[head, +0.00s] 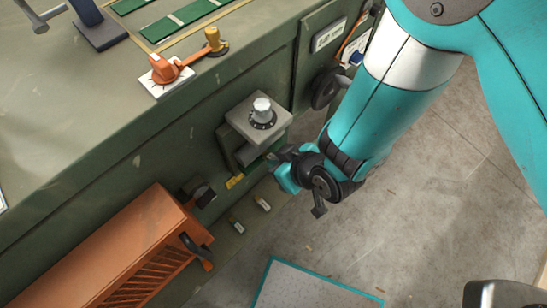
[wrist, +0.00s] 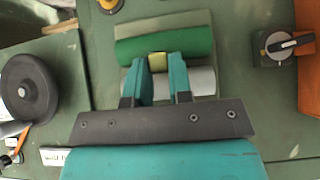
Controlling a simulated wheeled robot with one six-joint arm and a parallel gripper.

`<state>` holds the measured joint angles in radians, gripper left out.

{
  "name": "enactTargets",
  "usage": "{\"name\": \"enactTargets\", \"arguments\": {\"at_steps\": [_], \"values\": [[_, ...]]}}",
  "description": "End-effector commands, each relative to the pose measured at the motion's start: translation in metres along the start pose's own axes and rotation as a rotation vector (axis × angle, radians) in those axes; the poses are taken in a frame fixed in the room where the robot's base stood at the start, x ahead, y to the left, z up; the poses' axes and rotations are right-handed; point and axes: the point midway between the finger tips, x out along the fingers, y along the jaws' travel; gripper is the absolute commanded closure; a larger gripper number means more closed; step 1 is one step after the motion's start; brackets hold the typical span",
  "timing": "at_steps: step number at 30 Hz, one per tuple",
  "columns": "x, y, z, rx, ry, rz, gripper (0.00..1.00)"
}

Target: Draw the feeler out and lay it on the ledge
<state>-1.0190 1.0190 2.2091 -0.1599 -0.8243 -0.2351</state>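In the wrist view, a small yellow piece (wrist: 157,62), which I take to be the feeler, sits between a green roller (wrist: 190,46) and a pale grey roller (wrist: 203,80). My gripper's teal fingers (wrist: 160,66) stand on either side of it and appear closed on it, with no clear gap. How far it reaches in is hidden. In the head view my gripper (head: 283,172) is at the machine's side, just below a grey box with a knob (head: 262,112); the feeler is not distinguishable there. A narrow low strip with a yellow label (head: 235,182) may be the ledge; I cannot be sure.
A black handwheel (head: 326,88) is close to my arm. A black switch (head: 200,192) and a large orange housing (head: 140,235) stand to the left. An orange lever (head: 165,70) is on the machine top. The floor (head: 420,210) at right is mostly clear.

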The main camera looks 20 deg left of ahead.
Motion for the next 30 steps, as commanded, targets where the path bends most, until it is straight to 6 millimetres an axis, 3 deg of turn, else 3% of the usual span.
{"name": "enactTargets", "arguments": {"at_steps": [11, 30], "values": [[-0.002, 0.0, 0.003, 0.001, -0.001, 0.0, 1.0], [-0.024, 0.0, 0.027, 0.001, 0.0, -0.001, 1.0]]}}
